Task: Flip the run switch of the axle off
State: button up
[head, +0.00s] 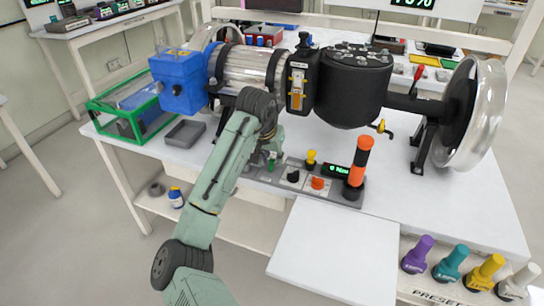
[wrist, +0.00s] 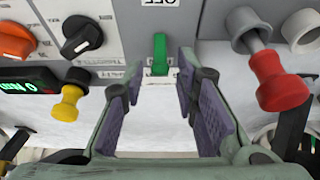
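The run switch (wrist: 159,55) is a small green lever on the grey control panel (wrist: 120,30), in the upper middle of the wrist view. It stands upright in that picture, towards a label that reads OFF upside down at the top edge. A second label by its base is only partly seen. My gripper (wrist: 160,75) is open and empty, its two purple-padded fingers left and right of the switch with gaps to both. I cannot tell whether the fingertips reach it in depth. The axle (head: 255,68) lies across the table in the head view, behind my green arm.
In the wrist view, a yellow knob (wrist: 68,102) and black knob (wrist: 82,35) are left of the gripper; a red plunger (wrist: 278,82) is close right. In the head view, an orange-black post (head: 358,165) rises at the panel's right end. A white shelf (head: 335,250) is in front.

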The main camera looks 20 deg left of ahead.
aim_at(271, 162)
grip_shut()
jog(key=shift+s+b, duration=0.1)
jog(key=shift+b, duration=0.2)
jog(key=shift+s+f+t+b, duration=0.3)
jog(key=shift+t+b, duration=0.6)
jog(key=shift+b, duration=0.3)
jog(key=t+b, duration=0.1)
jog(key=b, duration=0.1)
jog(key=s+t+b, duration=0.1)
jog(key=t+b, duration=0.1)
jog(key=b, duration=0.1)
jog(key=shift+s+f, duration=0.15)
jog(key=shift+s, duration=0.1)
jog(key=t+b, duration=0.2)
jog(key=b, duration=0.1)
jog(key=s+t+b, duration=0.1)
jog(key=t+b, duration=0.1)
jog(key=shift+s+f+b, duration=0.1)
jog(key=shift+s+b, duration=0.1)
jog(key=shift+b, duration=0.2)
jog(key=shift+s+a+t+b, duration=0.1)
jog(key=shift+s+t+b, duration=0.15)
jog(key=shift+t+b, duration=0.55)
jog(key=shift+r, duration=0.2)
